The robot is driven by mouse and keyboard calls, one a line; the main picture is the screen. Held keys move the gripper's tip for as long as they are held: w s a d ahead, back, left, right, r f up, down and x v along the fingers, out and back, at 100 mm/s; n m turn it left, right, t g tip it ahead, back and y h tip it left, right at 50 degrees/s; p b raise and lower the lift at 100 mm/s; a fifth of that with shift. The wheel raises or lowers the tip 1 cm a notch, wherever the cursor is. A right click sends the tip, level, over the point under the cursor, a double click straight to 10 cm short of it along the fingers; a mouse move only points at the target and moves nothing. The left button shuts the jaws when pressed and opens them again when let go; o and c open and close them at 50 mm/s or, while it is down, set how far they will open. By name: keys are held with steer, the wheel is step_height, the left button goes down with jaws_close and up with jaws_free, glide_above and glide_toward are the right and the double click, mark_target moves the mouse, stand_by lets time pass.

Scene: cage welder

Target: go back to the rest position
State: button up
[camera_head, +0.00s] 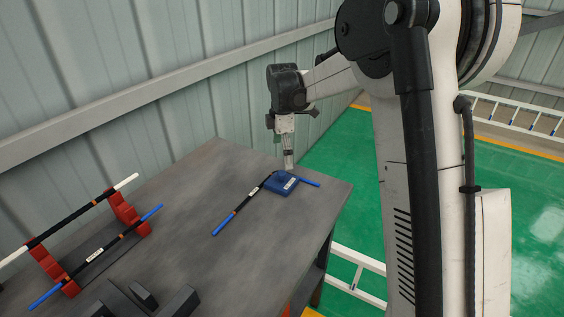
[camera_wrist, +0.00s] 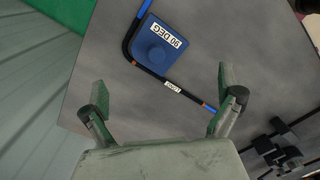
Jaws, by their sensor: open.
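My gripper (camera_head: 289,163) is above the far part of the grey table (camera_head: 190,235), over or close to a blue block. In the wrist view my gripper (camera_wrist: 161,98) has its two fingers spread wide with nothing between them. The blue block (camera_head: 281,184), labelled "90 DEG" in the wrist view (camera_wrist: 158,55), lies on the table with a round knob on top. A bent black rod with blue ends (camera_head: 238,210) runs along the block's edge; it also shows in the wrist view (camera_wrist: 184,94).
Red holders (camera_head: 128,213) at the left carry a black-and-white rod (camera_head: 75,214) and a black rod with blue ends (camera_head: 98,254). Dark blocks (camera_head: 143,296) stand at the table's front. A corrugated wall (camera_head: 120,110) rises behind. Green floor (camera_head: 345,160) lies open beyond the right edge.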

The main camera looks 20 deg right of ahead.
steer(key=shift+r, duration=0.3)
steer(key=s+r+m+t, duration=0.2)
steer(key=s+r+m, duration=0.35)
steer(key=s, duration=0.35)
steer(key=s+r+m+t, duration=0.2)
steer(key=s+r+m, duration=0.3)
steer(key=s, duration=0.5)
steer(key=s+f+m+t, duration=0.2)
steer(key=s+m, duration=0.5)
steer(key=s, duration=0.9)
steer(key=shift+s+f+t, duration=0.25)
steer(key=shift+s+t, duration=0.1)
steer(key=shift+t, duration=0.25)
